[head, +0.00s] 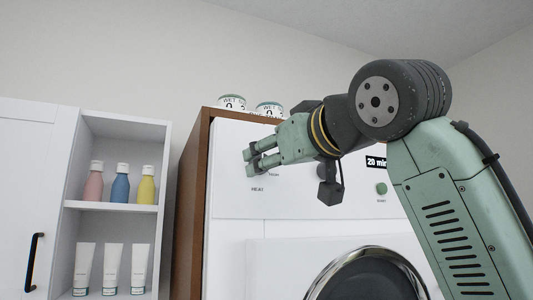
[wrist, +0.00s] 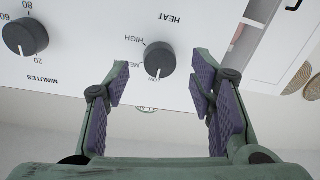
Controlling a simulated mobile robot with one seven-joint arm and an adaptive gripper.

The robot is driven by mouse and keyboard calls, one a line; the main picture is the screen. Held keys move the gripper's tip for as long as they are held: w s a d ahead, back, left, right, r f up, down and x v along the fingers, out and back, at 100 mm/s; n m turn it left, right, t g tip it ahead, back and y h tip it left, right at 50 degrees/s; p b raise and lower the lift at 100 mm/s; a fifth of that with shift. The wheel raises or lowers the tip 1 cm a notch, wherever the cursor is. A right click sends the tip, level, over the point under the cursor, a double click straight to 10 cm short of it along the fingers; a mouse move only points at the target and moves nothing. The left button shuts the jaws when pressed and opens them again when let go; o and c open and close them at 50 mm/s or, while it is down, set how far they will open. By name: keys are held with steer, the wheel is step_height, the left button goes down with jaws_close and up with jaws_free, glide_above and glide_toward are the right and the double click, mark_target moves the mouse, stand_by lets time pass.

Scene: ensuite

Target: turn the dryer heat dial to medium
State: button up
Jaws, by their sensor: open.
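The heat dial (wrist: 160,59) is a dark round knob on the dryer's white front panel. The wrist view shows it upside down, with HIGH, MED and LOW printed around it. Its white pointer mark appears to aim at LOW. My gripper (wrist: 160,82) is open, with one purple-padded finger to each side of the dial in the picture. The fingertips look close to the panel; I cannot tell whether they touch the dial. In the head view my gripper (head: 249,161) is at the panel's upper left, above the HEAT label, and the dial is hidden.
A minutes dial (wrist: 25,37) sits beside the heat dial. A 20 min display (head: 377,162) and a green start button (head: 381,189) are to the right. Two jars (head: 232,103) stand on top. An open shelf (head: 110,206) with bottles is at the left.

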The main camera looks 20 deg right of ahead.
steer(key=shift+w+a, duration=0.15)
steer(key=shift+w, duration=1.15)
steer(key=shift+c, duration=0.4)
steer(key=c, duration=1.1)
